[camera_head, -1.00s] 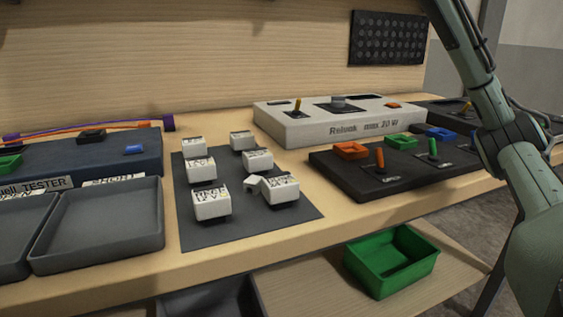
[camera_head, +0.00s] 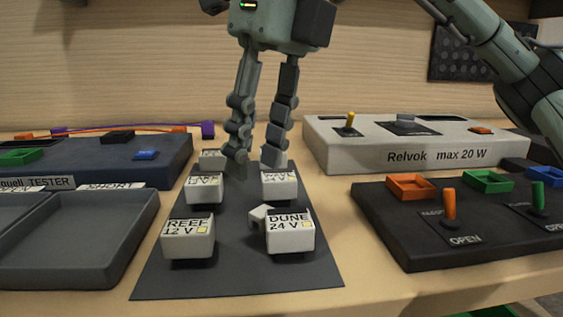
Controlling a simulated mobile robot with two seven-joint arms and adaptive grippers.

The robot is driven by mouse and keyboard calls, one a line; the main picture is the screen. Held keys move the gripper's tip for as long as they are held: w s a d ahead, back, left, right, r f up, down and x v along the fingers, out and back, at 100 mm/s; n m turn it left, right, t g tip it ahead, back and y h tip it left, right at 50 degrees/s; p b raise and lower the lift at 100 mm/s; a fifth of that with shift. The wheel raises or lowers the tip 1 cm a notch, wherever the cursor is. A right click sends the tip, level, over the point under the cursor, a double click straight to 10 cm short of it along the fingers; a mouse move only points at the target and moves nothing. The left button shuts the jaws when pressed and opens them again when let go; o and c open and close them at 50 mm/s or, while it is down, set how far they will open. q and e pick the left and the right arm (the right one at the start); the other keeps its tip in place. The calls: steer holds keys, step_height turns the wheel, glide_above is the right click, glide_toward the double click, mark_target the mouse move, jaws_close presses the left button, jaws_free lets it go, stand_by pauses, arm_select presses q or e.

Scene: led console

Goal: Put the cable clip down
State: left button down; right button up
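My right gripper (camera_head: 255,160) reaches down over the far end of the dark mat (camera_head: 232,270). Its two fingers are apart and I see nothing held between them. The fingertips overlap the back row of white labelled blocks in the picture; contact cannot be told. A small white piece (camera_head: 260,216) lies on the mat, close against the left side of the block marked DUNE 24 V (camera_head: 290,233). It may be the cable clip, but its shape is too small to be sure. My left gripper is out of view.
A REEF 12 V block (camera_head: 188,240) stands front left on the mat. A grey tray (camera_head: 70,272) and blue tester (camera_head: 110,170) are at left. The pale Relvok supply (camera_head: 345,150) and a dark switch panel (camera_head: 405,250) are at right.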

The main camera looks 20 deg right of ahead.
mark_target(263, 211)
steer(key=shift+h, duration=0.5)
steer(key=f, duration=0.2)
steer(key=w+f, duration=0.1)
steer(key=f, duration=0.2)
steer(key=d+f, duration=0.1)
steer(key=f, duration=0.1)
steer(key=shift+w+d+f, duration=0.1)
steer(key=shift+w+f, duration=0.1)
steer(key=shift+w, duration=0.2)
steer(key=shift+f, duration=0.3)
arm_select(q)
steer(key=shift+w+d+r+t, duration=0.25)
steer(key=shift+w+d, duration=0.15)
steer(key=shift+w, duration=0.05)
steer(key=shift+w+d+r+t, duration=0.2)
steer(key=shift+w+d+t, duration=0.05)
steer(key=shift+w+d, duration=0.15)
arm_select(e)
steer(key=shift+c, duration=0.5)
steer(key=c, duration=0.5)
steer(key=shift+r, duration=0.1)
